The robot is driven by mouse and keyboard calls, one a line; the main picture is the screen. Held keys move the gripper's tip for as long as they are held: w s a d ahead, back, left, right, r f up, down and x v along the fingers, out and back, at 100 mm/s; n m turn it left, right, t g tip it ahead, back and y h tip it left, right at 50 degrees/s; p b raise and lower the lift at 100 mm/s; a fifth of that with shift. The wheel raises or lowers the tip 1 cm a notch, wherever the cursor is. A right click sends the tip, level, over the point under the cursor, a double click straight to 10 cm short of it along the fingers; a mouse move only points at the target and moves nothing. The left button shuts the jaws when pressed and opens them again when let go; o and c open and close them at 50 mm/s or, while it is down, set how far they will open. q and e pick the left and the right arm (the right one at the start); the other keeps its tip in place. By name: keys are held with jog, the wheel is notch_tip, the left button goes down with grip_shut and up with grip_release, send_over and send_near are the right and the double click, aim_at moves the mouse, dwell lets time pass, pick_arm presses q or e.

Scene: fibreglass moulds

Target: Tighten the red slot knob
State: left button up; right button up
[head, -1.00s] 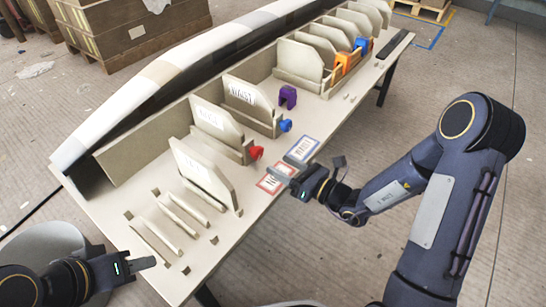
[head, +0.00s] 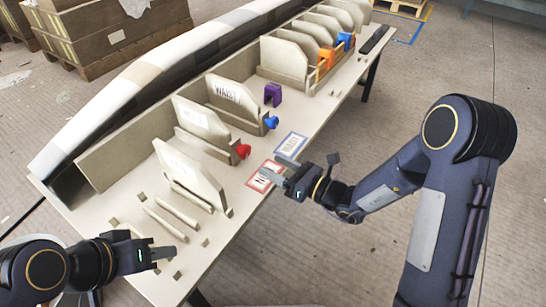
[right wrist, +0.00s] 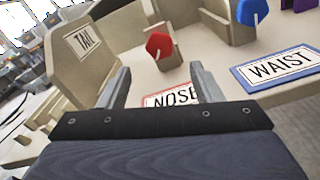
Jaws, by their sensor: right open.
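The red slot knob (head: 243,151) sits at the front end of a slotted mould holder, beside an upright board. It also shows in the right wrist view (right wrist: 159,45), ahead of and between the fingers, apart from them. My right gripper (head: 272,167) is open and empty over the red-framed NOSE card (head: 262,180), in front of the knob. In the right wrist view its two fingers (right wrist: 160,88) stand wide apart. My left gripper (head: 172,258) is at the near left end of the table, with nothing visible in it; its finger gap is not clear.
A blue knob (head: 271,123) and a purple clip (head: 272,94) are farther along the row. The blue-framed WAIST card (head: 291,144) lies to the right of the NOSE card. Upright boards (head: 190,177) stand close on the left. Orange and blue pieces (head: 327,56) sit in a far tray.

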aim_at(248, 153)
jog(key=shift+w+a, duration=0.1)
jog(key=shift+a, duration=0.15)
pick_arm(q)
notch_tip(248, 153, down, 2)
jog(key=shift+w+d+f+b, duration=0.1)
jog(key=shift+b, duration=0.9)
pick_arm(e)
jog(key=x, duration=0.6)
jog(key=shift+f, duration=0.1)
jog(key=shift+w+a, duration=0.4)
jog(key=shift+a, duration=0.15)
